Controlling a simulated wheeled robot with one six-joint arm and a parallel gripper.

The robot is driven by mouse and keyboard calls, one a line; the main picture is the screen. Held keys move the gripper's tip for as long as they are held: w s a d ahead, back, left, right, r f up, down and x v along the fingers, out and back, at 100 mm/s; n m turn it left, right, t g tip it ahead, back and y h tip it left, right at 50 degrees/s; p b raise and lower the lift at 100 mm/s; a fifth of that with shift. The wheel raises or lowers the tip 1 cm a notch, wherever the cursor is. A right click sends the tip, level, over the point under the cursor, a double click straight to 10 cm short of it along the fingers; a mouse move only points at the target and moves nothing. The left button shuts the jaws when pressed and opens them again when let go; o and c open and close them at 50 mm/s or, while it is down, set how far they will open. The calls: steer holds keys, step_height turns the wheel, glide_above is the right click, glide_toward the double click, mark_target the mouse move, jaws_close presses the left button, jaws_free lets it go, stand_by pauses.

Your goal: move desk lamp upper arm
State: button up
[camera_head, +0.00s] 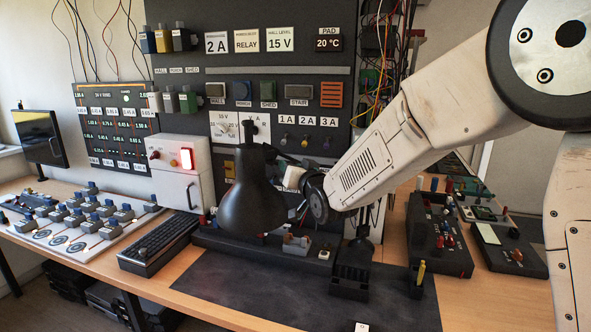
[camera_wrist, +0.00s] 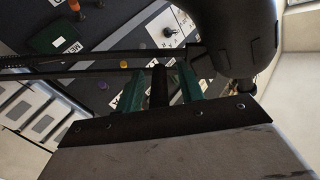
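The black desk lamp shade (camera_head: 252,195) hangs over the bench in the head view, and its dark curved body (camera_wrist: 232,35) fills the upper right of the wrist view. The thin dark upper arm (camera_wrist: 70,68) runs across the wrist view towards the shade, at the tips of my fingers. My gripper (camera_wrist: 160,72) has two green fingers standing apart, with a dark bar between them and visible gaps beside it. In the head view my gripper (camera_head: 292,178) is just right of the shade; my wrist hides much of the lamp's arm. Contact cannot be told.
A dark mat (camera_head: 300,292) covers the front of the bench. A keyboard (camera_head: 158,243) and white box (camera_head: 180,180) with a lit red switch stand left. Dark control boxes (camera_head: 440,235) stand right. A labelled panel (camera_head: 280,90) rises close behind.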

steer(key=v, duration=0.8)
step_height(320, 180, down, 8)
steer(key=s+d+n+g+h, duration=0.1)
steer(key=s+g+h, duration=0.1)
steer(key=g, duration=0.2)
steer(key=s+d+f+g+h, duration=0.3)
steer(key=s+d+f+g, duration=0.15)
steer(key=s+d, duration=0.45)
steer(key=s+d+r+g, duration=0.2)
steer(key=s+d, duration=0.3)
steer(key=s, duration=0.4)
steer(key=s+d+r+m+g+h, duration=0.1)
steer(key=s+d, duration=0.4)
steer(key=s, duration=0.5)
steer(key=s+d+r+m+g+h, duration=0.1)
steer(key=s+d+r+g, duration=0.2)
steer(key=s, duration=0.6)
steer(key=shift+s+d+r, duration=0.3)
steer(key=shift+d+r, duration=0.65)
steer(key=shift+r, duration=0.2)
